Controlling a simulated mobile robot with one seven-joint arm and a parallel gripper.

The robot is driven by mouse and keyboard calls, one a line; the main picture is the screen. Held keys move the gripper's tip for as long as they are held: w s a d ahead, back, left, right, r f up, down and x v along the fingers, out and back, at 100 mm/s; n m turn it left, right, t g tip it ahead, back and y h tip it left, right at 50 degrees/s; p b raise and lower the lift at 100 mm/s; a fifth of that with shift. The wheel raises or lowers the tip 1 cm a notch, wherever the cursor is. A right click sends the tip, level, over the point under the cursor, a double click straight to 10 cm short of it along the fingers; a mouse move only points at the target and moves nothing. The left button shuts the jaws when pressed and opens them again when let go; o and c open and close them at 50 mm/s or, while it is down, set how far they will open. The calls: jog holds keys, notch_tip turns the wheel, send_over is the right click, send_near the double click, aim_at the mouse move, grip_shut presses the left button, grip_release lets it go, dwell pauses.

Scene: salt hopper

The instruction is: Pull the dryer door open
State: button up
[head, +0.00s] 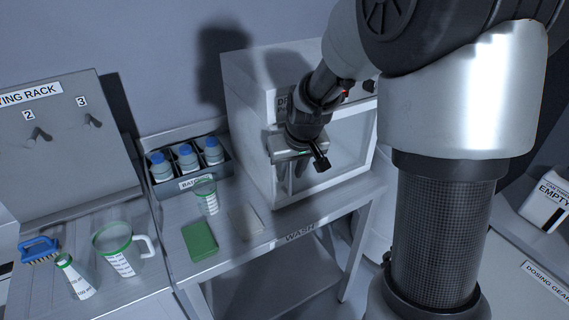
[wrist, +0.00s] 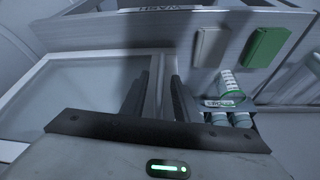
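The dryer (head: 250,130) is a white box on the bench, its label mostly hidden behind my arm. Its glazed door (head: 348,145) faces front and looks closed; the glass also shows at left in the wrist view (wrist: 75,100). My gripper (head: 293,182) is in front of the door's left side. In the wrist view its two dark fingers (wrist: 158,100) stand apart, with a pale upright strip of the door front showing between them. I cannot tell whether they touch it. The handle is not clearly visible, hidden by my gripper and arm.
The wash bench (head: 315,228) carries a green block (head: 199,240), a pale block (head: 246,220) and a clear beaker (head: 206,195). A bottle tray (head: 225,170) stands left of the dryer.

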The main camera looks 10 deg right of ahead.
jog(key=shift+w+f, duration=0.2)
jog(key=shift+f, duration=0.2)
jog(key=shift+c, duration=0.4)
grip_shut()
jog(key=shift+s+d, duration=0.1)
jog(key=shift+s, duration=0.1)
